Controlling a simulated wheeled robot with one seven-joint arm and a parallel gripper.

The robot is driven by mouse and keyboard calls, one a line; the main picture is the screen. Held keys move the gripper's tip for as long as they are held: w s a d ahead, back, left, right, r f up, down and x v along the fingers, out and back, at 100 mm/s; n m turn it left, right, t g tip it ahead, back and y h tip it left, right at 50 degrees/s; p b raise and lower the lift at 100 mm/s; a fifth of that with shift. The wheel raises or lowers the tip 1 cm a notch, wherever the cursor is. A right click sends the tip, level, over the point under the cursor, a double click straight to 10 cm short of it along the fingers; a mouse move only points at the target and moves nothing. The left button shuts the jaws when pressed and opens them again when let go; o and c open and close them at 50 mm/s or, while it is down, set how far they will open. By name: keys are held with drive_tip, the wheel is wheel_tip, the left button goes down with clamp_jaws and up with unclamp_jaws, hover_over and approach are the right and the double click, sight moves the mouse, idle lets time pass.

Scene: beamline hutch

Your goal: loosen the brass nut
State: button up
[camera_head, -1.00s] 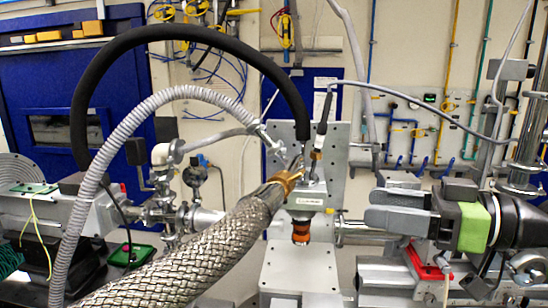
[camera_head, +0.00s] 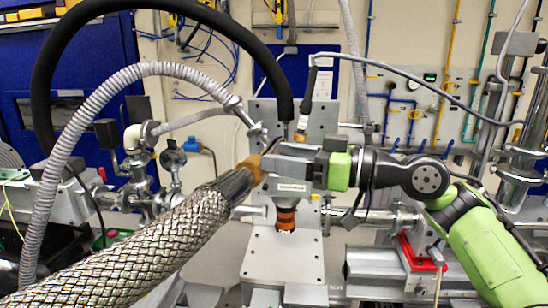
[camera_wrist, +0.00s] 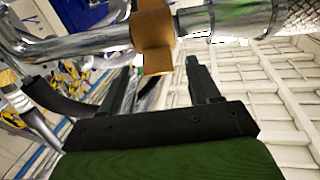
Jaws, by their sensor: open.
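The brass nut (camera_head: 254,167) sits at the end of the thick braided metal hose (camera_head: 150,245), where the hose meets the grey block on the stand. In the wrist view the nut (camera_wrist: 153,38) is a copper-brown collar around a shiny pipe. My gripper (camera_head: 270,158) is open and reaches the nut from the right. In the wrist view, my two dark fingers (camera_wrist: 161,66) stand apart, with the nut's lower edge between or just beyond their tips. I cannot tell whether they touch it. In the head view my gripper partly hides the nut's right side.
A black hose (camera_head: 45,100) and a grey corrugated hose (camera_head: 50,180) arch over the left side. An orange-brown fitting (camera_head: 286,215) hangs below the block. A red bracket (camera_head: 420,255) stands at the lower right. Pipes and valves (camera_head: 155,195) crowd the left.

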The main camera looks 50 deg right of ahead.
drive_tip(key=shift+x, duration=1.1)
drive_tip(key=shift+d, duration=0.1)
drive_tip(key=c, duration=0.8)
drive_tip(key=shift+o, duration=0.2)
drive_tip(key=shift+f+b, duration=0.1)
drive_tip(key=shift+b, duration=0.25)
